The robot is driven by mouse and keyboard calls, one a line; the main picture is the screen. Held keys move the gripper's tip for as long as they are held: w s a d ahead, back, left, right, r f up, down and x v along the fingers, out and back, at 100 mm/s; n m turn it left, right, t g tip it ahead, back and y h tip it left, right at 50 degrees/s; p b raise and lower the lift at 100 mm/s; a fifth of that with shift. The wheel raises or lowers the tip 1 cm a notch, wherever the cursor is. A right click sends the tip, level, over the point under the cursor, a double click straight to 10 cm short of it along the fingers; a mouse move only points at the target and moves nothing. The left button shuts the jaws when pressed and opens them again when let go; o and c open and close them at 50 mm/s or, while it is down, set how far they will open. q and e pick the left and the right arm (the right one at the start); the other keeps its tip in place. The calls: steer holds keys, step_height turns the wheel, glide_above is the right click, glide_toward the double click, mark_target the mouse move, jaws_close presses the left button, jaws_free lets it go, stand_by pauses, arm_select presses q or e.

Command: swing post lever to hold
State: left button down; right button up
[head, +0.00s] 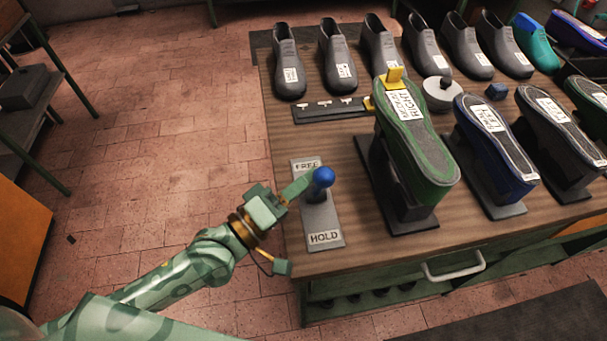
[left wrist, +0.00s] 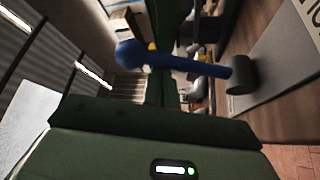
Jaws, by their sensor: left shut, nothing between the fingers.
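The post lever has a round blue knob (head: 323,176) and stands on a grey plate (head: 324,222) marked FREE at its far end and HOLD at its near end. In the head view the knob shows nearer the FREE end. In the left wrist view the blue lever (left wrist: 185,63) runs from its knob to a grey pivot (left wrist: 241,75). My left gripper (head: 303,184) is shut and empty, its fingertips close beside the knob on its left. I cannot tell whether they touch. My right gripper is not in view.
The plate lies near the left edge of a wooden bench (head: 375,246). A green shoe sole (head: 416,140) on a stand is right of the lever, with a blue one (head: 492,145) beyond. Grey shoes (head: 338,62) line the back.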

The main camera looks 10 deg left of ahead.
arm_select(q)
steer(key=shift+s+d+f+m+h+b, duration=0.15)
steer(key=shift+s+m+h+b, duration=0.15)
steer(key=shift+m+b, duration=0.15)
steer(key=shift+s+d+f+m+h+b, duration=0.15)
steer(key=shift+s+m+h+b, duration=0.2)
steer(key=shift+m, duration=0.2)
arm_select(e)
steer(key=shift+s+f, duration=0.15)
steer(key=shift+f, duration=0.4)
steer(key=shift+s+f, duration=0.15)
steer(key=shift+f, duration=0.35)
arm_select(q)
steer(key=shift+r, duration=0.1)
